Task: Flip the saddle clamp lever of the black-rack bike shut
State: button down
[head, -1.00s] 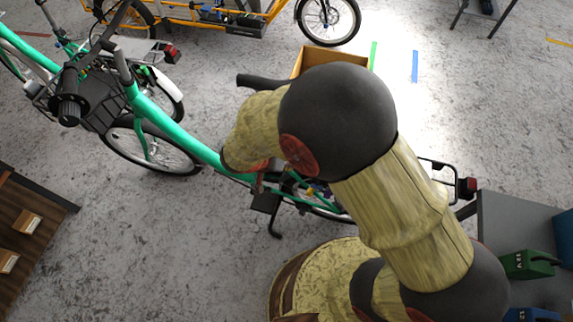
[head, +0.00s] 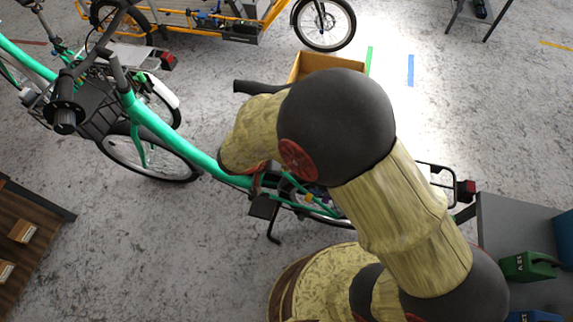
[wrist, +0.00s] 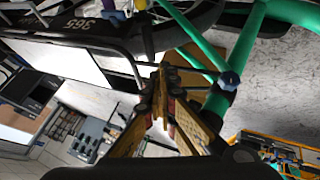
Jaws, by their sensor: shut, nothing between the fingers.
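The green bike (head: 152,122) with a black rear rack (head: 438,170) crosses the head view. Its black saddle (head: 262,87) shows partly behind my arm, which hides the saddle clamp area there. In the wrist view, green frame tubes (wrist: 246,40) run at the upper right. A small blue knob (wrist: 229,80) sits on one tube; I cannot tell whether it is the clamp lever. My gripper (wrist: 166,70) is shut and empty, its yellow fingers together to the left of the knob, close to a thin dark bar.
A cardboard box (head: 299,66) stands behind the saddle. A yellow cargo bike (head: 232,22) is at the back. Open floor lies between.

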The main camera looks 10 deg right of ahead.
jog(key=v, duration=1.2)
dwell(0.4)
